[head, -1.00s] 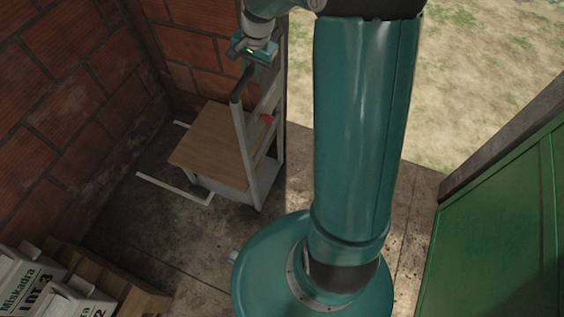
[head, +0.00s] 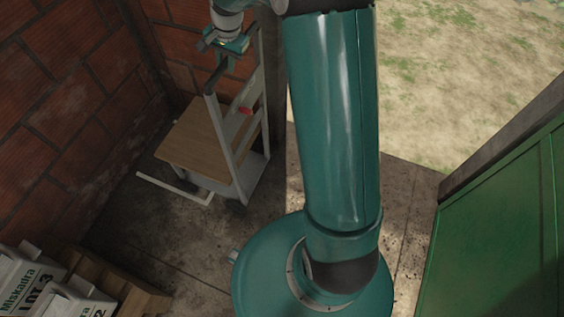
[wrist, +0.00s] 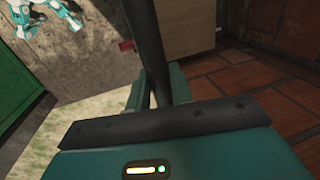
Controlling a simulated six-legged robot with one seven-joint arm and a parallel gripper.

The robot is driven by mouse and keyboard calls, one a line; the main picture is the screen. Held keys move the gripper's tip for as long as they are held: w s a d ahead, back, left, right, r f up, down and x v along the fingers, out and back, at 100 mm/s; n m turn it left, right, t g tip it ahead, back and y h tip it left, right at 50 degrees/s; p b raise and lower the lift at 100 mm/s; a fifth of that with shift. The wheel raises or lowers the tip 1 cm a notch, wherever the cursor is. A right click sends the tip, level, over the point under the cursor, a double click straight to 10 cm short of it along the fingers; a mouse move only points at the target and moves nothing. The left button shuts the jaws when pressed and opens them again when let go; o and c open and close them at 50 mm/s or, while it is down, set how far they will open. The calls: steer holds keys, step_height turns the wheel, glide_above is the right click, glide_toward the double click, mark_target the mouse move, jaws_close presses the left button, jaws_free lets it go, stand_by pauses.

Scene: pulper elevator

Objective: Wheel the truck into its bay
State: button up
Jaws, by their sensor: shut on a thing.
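The truck (head: 195,137) is a pale-framed hand truck with a wooden deck and a dark-gripped push handle. It stands upright in the brick corner. White floor lines (head: 175,189) mark the bay, and the deck lies over much of it; the far lines are hidden. My gripper (head: 217,62) is shut on the truck's handle at the top of the frame. In the wrist view the dark handle bar (wrist: 158,60) runs between the jaws, with the deck (wrist: 186,28) beyond.
Brick walls (head: 60,90) close in the left and back. Labelled white sacks (head: 30,285) on wood are at lower left. A green panel (head: 500,240) stands at right. Open floor (head: 180,245) lies in front of the truck, and sandy ground (head: 440,90) lies outside.

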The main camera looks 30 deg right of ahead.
steer(key=w+a, duration=0.5)
steer(key=w, duration=0.1)
steer(key=shift+w, duration=0.4)
steer(key=shift+a+r, duration=0.1)
steer(key=shift+a, duration=0.05)
steer(key=w+a, duration=0.7)
steer(key=w, duration=0.2)
steer(key=shift+w+a, duration=0.15)
steer(key=shift+w, duration=0.2)
